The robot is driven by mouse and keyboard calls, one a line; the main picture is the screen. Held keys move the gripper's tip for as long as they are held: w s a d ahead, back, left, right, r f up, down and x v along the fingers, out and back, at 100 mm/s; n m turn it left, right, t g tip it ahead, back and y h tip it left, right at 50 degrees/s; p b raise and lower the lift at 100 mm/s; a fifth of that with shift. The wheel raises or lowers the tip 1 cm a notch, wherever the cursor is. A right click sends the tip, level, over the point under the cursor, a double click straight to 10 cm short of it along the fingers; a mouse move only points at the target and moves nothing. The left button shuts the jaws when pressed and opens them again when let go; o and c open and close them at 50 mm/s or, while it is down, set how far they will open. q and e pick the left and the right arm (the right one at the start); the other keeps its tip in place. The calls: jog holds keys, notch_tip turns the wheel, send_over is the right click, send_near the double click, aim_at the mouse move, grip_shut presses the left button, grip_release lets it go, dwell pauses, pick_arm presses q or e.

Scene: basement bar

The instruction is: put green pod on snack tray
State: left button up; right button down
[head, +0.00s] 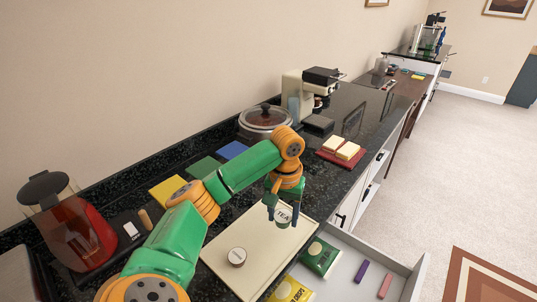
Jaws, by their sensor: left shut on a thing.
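My left gripper (283,205) is shut on a small pod (283,218) with a pale lid marked "TEA" and a greenish side. It holds the pod upright over the far right part of a cream tray (222,268) on the dark counter. I cannot tell whether the pod touches the tray. My right gripper is out of view.
An open drawer (345,285) at the lower right holds a green packet (320,257), a yellow crisps bag (290,291) and two bars. Behind are a red board (340,160) with pale blocks, a round cooker (265,121) and a coffee machine (300,95). A red-filled jug (70,225) stands left.

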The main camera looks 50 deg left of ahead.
pick_arm(q)
send_over(268, 232)
jog(key=f, duration=0.5)
jog(key=shift+s+d+p, duration=0.1)
jog(key=shift+d+p, duration=0.15)
jog(key=shift+p, duration=0.05)
jog(key=shift+a+f, duration=0.15)
jog(key=shift+f, duration=0.8)
jog(key=shift+a+f, duration=0.1)
jog(key=shift+f, duration=0.85)
jog(key=o, duration=1.3)
jog(key=shift+f, duration=0.1)
notch_tip(268, 232, up, 12)
jog(key=shift+r+b, duration=0.15)
jog(key=shift+b, duration=0.2)
